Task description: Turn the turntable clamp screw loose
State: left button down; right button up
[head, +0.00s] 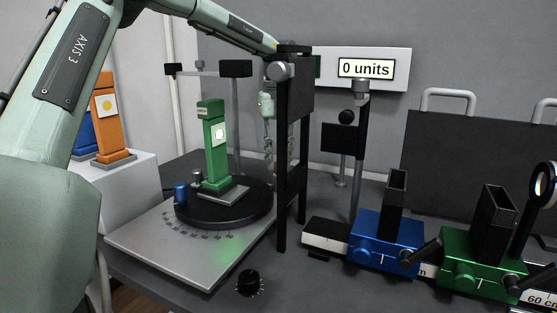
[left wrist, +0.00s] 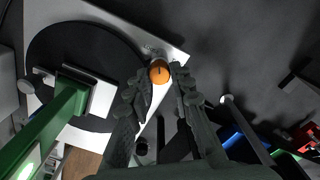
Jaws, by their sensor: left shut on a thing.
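The turntable is a black round disc (head: 215,212) on a pale grey base plate (head: 160,250) with degree marks, and a green LED tower (head: 213,140) stands upright on it. The clamp screw has an orange knob (left wrist: 159,71) with a dark line on its top, seen at the disc's edge in the left wrist view. My left gripper (left wrist: 160,82) is shut on this orange knob, one finger on each side. In the head view my left gripper (head: 272,150) reaches down behind a black post, and the orange knob is hidden there. My right gripper is not in view.
The black post (head: 282,180) stands close to my left gripper. A display (head: 366,69) reads 0 units. A black dial (head: 248,283) sits in front of the base plate. Blue (head: 380,240) and green (head: 470,265) carriages stand on a rail at the right. An orange tower (head: 107,115) stands at the left.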

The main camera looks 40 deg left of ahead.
pick_arm(q)
jog(key=shift+w+n, duration=0.1)
jog(key=shift+n, duration=2.1)
jog(key=c, duration=1.3)
grip_release()
notch_tip(320, 180, up, 12)
jog(key=shift+r, duration=0.1)
